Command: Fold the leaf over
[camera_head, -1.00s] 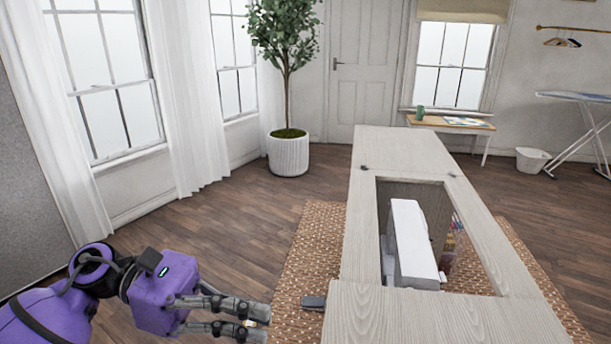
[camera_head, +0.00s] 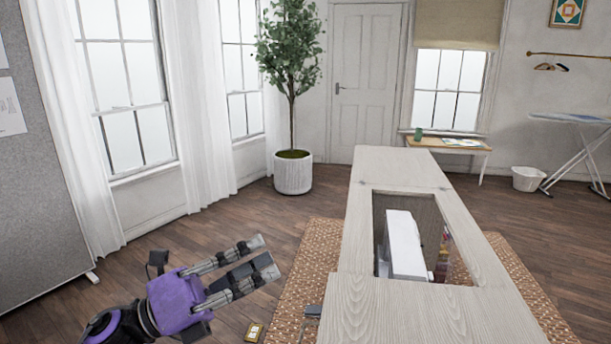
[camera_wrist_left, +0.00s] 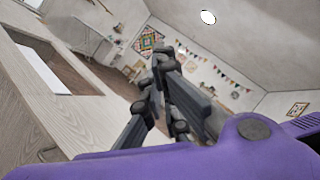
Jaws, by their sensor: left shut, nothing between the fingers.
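The sewing cabinet (camera_head: 380,313) has a pale wood top with a rectangular opening, in which a white sewing machine (camera_head: 404,245) sits low. A flat wood panel (camera_head: 400,165) lies level at the far end, with a seam and small dark hardware between it and the opening; I cannot tell for certain that it is the leaf. My left gripper (camera_head: 266,254) is shut and empty, left of the cabinet and apart from it. Its dark fingers also show in the left wrist view (camera_wrist_left: 163,65), with the cabinet top (camera_wrist_left: 85,120) on the left. My right gripper is out of view.
A dark grey fitting (camera_head: 312,311) sits at the cabinet's near left edge. A potted tree (camera_head: 293,173) stands beyond, by the windows. A small table (camera_head: 470,147), a white bin (camera_head: 528,179) and an ironing board (camera_head: 570,118) are at the back right. The floor left of the cabinet is mostly open.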

